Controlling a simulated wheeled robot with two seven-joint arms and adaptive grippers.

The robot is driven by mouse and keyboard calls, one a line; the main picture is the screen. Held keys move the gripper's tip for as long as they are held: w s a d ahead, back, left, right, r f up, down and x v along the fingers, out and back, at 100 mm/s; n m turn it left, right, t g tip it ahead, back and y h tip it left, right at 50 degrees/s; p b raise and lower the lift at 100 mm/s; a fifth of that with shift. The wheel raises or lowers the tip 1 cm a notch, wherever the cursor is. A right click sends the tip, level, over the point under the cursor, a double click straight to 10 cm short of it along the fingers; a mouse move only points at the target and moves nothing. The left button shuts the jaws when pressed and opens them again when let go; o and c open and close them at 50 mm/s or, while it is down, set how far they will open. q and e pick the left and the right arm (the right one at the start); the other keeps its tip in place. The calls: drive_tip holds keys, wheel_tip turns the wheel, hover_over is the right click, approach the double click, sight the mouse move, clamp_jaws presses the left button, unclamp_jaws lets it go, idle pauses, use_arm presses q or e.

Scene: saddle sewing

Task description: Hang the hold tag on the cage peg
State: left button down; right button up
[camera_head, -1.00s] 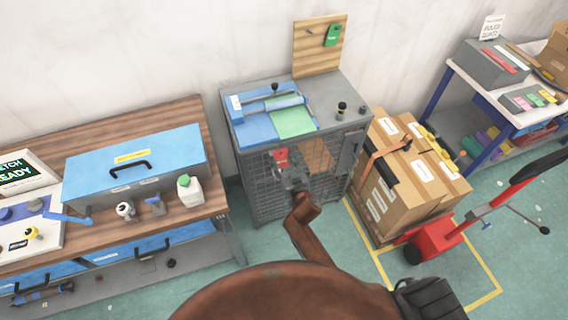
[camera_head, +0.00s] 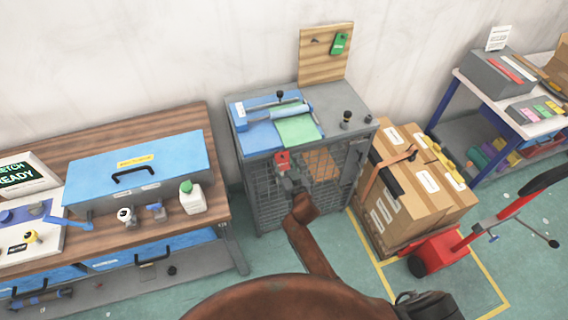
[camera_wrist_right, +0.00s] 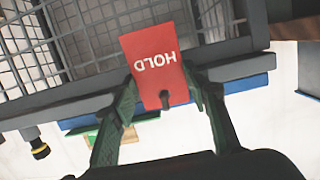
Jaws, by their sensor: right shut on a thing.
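The red hold tag (camera_head: 282,158) is upright in front of the cage (camera_head: 262,198), near its upper front edge. My right gripper (camera_head: 291,181) is shut on the tag. In the right wrist view the tag (camera_wrist_right: 158,62) stands between the two fingers (camera_wrist_right: 165,105), with its word upside down. A dark mark, a hole or a peg end, shows near the tag's gripped end; I cannot tell which. The cage's wire mesh (camera_wrist_right: 95,35) and grey frame lie behind the tag. I cannot make out the cage peg clearly or whether the tag touches it. My left gripper is not in view.
A wooden board (camera_head: 313,65) with a green tag (camera_head: 340,44) stands behind the cage top. Strapped cartons (camera_head: 410,205) and a red pallet truck (camera_head: 440,250) are at right. A workbench with a blue toolbox (camera_head: 135,170) is at left.

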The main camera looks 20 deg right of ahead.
idle(0.4)
drive_tip(key=o, duration=1.1)
drive_tip(key=shift+c, duration=0.2)
drive_tip(key=v, duration=1.2)
drive_tip(key=s+d+f+g, duration=0.1)
drive_tip(key=s+f+g, duration=0.1)
drive_tip(key=f, duration=0.8)
drive_tip(key=s+f+g, duration=0.2)
drive_tip(key=f, duration=0.8)
drive_tip(key=s+d+f+n+g, duration=0.1)
drive_tip(key=s+d+f+g, duration=0.1)
drive_tip(key=s+f, duration=0.65)
drive_tip(key=s+d+f+g, duration=0.2)
drive_tip(key=s+f, duration=0.3)
drive_tip(key=f, duration=0.6)
drive_tip(key=s+d+f+g, duration=0.2)
drive_tip(key=s+f, duration=0.4)
drive_tip(key=s, duration=0.7)
drive_tip(key=s+d+f+g, duration=0.2)
drive_tip(key=s+f, duration=0.4)
drive_tip(key=s, duration=0.7)
drive_tip(key=s+d+f+g, duration=0.2)
drive_tip(key=s+d+f, duration=0.2)
drive_tip(key=s, duration=0.9)
wheel_tip(320, 180, down, 3)
drive_tip(key=shift+r+g+h, duration=0.1)
drive_tip(key=shift+g+h, duration=0.3)
